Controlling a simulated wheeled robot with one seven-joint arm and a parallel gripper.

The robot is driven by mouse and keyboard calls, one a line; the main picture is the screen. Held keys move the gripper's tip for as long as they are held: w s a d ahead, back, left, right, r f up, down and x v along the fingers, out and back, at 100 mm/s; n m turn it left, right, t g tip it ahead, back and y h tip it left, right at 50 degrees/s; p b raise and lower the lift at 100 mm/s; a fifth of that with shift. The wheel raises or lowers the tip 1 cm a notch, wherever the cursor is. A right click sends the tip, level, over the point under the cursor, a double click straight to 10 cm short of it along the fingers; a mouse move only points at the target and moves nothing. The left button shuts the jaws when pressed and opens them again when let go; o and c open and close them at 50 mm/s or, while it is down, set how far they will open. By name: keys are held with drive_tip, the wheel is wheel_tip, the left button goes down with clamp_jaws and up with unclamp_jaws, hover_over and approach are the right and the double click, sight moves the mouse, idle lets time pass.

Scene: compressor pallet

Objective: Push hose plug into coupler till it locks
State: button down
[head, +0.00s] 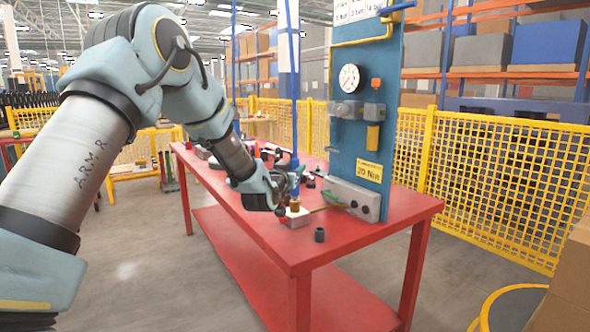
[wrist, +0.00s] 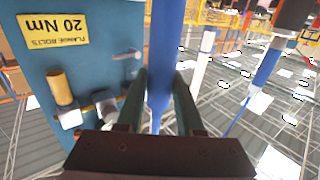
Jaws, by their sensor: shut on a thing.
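A blue hose (head: 289,90) hangs from above down to my gripper (head: 285,188) over the red table. In the wrist view the same hose (wrist: 164,50) runs between the two fingers of my gripper (wrist: 160,90), which is shut on it. Just below the gripper in the head view is a small brass-coloured piece (head: 295,205) above a white block (head: 297,218) near the table's front edge. I cannot tell whether this brass piece is the plug, the coupler or both joined. The plug's tip is not visible in the wrist view.
A blue panel (head: 352,135) with a gauge (head: 349,78) stands right of my gripper. A grey block (head: 354,198) sits at its foot. A dark ring (head: 319,234) stands on the red table (head: 375,238). Small parts lie behind the gripper. Yellow fencing (head: 500,165) is beyond.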

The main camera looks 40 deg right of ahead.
drive_tip(key=shift+f+b, duration=0.5)
drive_tip(key=shift+f, duration=0.1)
drive_tip(key=shift+c, duration=2.3)
unclamp_jaws()
drive_tip(key=b+v, duration=0.2)
drive_tip(key=v, duration=0.9)
drive_tip(key=w+a+f+n+g+y+p, duration=0.1)
drive_tip(key=w+a+n+y+p, duration=0.15)
drive_tip(key=a, duration=0.65)
drive_tip(key=w+a+f+n+y+p, duration=0.15)
drive_tip(key=a+y, duration=0.25)
drive_tip(key=a, duration=0.4)
drive_tip(key=w+a+f+n+g+y+p, duration=0.15)
drive_tip(key=a+y, duration=0.25)
drive_tip(key=a, duration=0.5)
drive_tip(key=s+a+n+g+y+p, duration=0.2)
drive_tip(key=s+a, duration=0.5)
drive_tip(key=a, duration=0.4)
drive_tip(key=s+a+r+n+g+y+p, duration=0.1)
drive_tip(key=s+a+n+g+y+p, duration=0.1)
drive_tip(key=s+a+g, duration=0.2)
drive_tip(key=s+a, duration=0.3)
drive_tip(key=a, duration=0.4)
drive_tip(key=shift+s, duration=0.25)
